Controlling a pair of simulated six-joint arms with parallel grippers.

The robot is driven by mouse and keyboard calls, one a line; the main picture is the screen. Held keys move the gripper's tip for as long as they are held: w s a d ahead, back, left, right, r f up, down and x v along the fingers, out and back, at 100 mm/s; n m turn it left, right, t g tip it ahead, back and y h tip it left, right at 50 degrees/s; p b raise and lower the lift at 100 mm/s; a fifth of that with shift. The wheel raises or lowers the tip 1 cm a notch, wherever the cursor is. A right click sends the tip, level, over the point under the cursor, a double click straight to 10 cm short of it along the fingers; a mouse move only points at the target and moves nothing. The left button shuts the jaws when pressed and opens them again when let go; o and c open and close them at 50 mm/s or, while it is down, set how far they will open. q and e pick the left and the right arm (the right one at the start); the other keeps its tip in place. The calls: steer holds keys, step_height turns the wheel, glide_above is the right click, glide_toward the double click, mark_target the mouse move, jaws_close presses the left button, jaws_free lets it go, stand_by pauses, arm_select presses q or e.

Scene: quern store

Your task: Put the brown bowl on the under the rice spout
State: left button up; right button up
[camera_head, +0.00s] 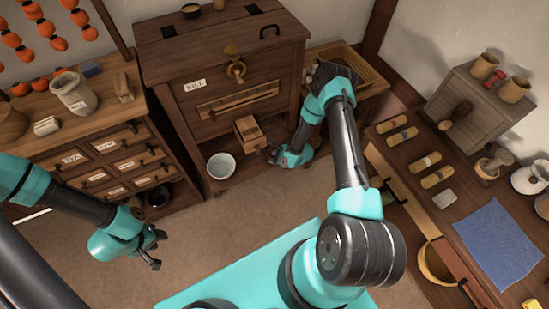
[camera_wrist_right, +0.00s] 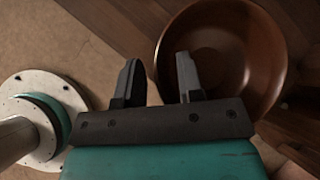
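The brown bowl (camera_wrist_right: 225,50) is a round, glossy wooden bowl in the right wrist view, just ahead of my right gripper (camera_wrist_right: 160,68). Its left rim shows between the two open fingers, and the right finger overlaps the bowl in the picture. I cannot tell whether they touch. I cannot make the bowl out in the head view, where my right gripper (camera_head: 274,154) is low before the cabinet. My left gripper (camera_head: 156,250) is open and empty above the floor.
A white bowl (camera_head: 221,166) stands on the cabinet's low ledge, left of my right gripper. Small drawers (camera_head: 110,160) stand at the left. Open floor (camera_head: 215,235) lies between.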

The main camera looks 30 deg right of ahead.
steer(key=v, duration=1.2)
steer(key=shift+r, duration=0.15)
stand_by(0.3)
steer(key=s+a+r+n+g, duration=0.3)
steer(key=s+a+r+n, duration=0.3)
steer(key=n, duration=0.6)
steer(key=s+a+r+n+g+h, duration=0.1)
steer(key=s+a+r+n+g, duration=0.2)
steer(key=s+a+r+n, duration=0.2)
steer(key=s+a+n, duration=0.1)
steer(key=a+n, duration=0.2)
steer(key=n, duration=0.4)
steer(key=shift+a+r+n+g, duration=0.3)
steer(key=shift+r+n, duration=0.1)
